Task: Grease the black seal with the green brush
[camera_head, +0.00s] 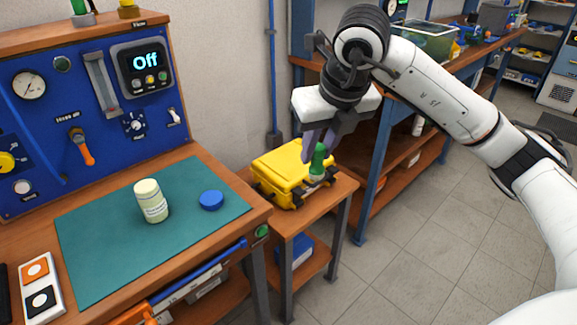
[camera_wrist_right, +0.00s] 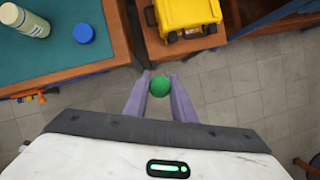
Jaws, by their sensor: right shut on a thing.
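My right gripper (camera_head: 318,143) is shut on the green brush (camera_head: 317,160), over the right part of the small side table. In the right wrist view the brush shows end-on as a green round (camera_wrist_right: 160,86) between the fingertips. Its lower end is hard to make out, so I cannot tell whether it touches the table. A black square piece with a pale centre (camera_head: 41,301), perhaps the black seal, lies on a white plate at lower left, below an orange one. A pale labelled jar (camera_head: 152,201) stands on the green mat; a blue cap (camera_head: 211,200) lies beside it. My left gripper is out of view.
A yellow case (camera_head: 293,167) sits on the side table, close left of the brush. The blue regulator panel (camera_head: 95,115) stands behind the green mat (camera_head: 105,245). A blue-framed shelf bench is behind my right arm. The floor at right is clear.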

